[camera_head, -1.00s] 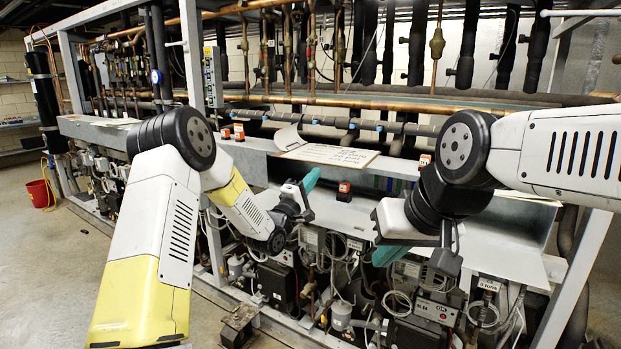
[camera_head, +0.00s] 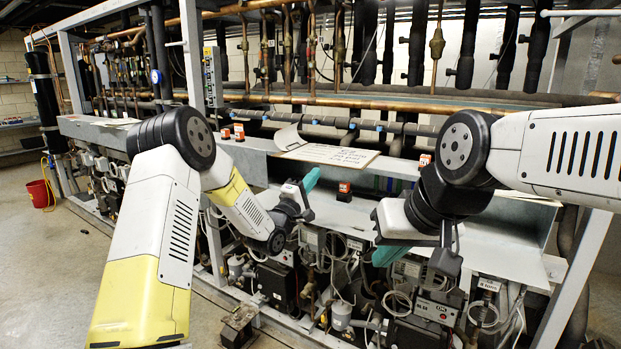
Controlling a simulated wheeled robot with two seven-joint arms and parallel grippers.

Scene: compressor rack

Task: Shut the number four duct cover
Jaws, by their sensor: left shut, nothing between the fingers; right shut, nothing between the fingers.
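A long grey metal duct runs across the front of the rack. One section of it stands open, with blue and green wires (camera_head: 392,185) showing inside. Its cover (camera_head: 490,237) looks like the grey panel folded down and out towards me; I can read no number on it. I cannot tell whether either gripper touches the panel.
Small orange and black blocks (camera_head: 344,192) sit along the duct. An open paper booklet (camera_head: 328,153) lies on top. Compressors, hoses and wiring (camera_head: 418,330) fill the space below. A red bucket (camera_head: 40,194) stands on the clear floor at the left.

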